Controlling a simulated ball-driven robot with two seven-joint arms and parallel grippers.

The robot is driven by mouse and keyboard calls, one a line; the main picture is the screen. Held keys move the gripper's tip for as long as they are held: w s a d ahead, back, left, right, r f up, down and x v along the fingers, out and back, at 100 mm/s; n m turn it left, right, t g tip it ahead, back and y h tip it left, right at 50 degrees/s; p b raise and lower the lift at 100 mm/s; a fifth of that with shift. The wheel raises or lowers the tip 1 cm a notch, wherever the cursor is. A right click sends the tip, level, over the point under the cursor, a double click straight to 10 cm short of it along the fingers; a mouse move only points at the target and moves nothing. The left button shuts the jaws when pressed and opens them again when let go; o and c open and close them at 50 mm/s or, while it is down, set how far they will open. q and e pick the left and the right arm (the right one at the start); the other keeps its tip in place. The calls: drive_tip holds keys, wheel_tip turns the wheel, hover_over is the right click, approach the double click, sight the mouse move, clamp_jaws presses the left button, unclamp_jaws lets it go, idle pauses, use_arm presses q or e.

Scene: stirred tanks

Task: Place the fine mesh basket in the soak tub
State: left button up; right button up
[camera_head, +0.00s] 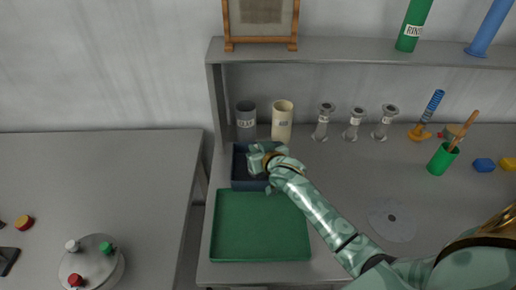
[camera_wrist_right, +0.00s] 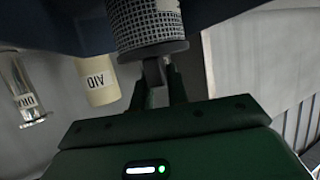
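My right gripper (camera_head: 268,160) is over the dark blue tub (camera_head: 240,184), which stands behind the green tray. In the right wrist view the fingers (camera_wrist_right: 158,86) are closed around a short grey stub of the fine mesh basket (camera_wrist_right: 148,22). The basket is a round grey mesh cylinder with a pale label and a solid grey end. Dark blue tub walls (camera_wrist_right: 75,22) show around it there. I cannot tell whether the basket touches the tub floor; in the head view my gripper and arm hide it. My left gripper is not in view.
A green tray (camera_head: 260,226) lies in front of the tub. A grey cup (camera_head: 246,112) and a cream cup (camera_head: 282,113) stand close behind it. Several metal holders (camera_head: 323,122) stand further right. A shelf (camera_head: 360,52) overhangs the back. A gap separates the left table (camera_head: 100,170).

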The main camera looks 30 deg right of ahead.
drive_tip(key=o, duration=0.3)
drive_tip(key=shift+s+r, duration=0.15)
drive_tip(key=shift+r, duration=0.05)
drive_tip(key=p+v, duration=0.3)
drive_tip(key=v, duration=0.8)
drive_tip(key=shift+s+r, duration=0.1)
drive_tip(key=shift+s, duration=0.25)
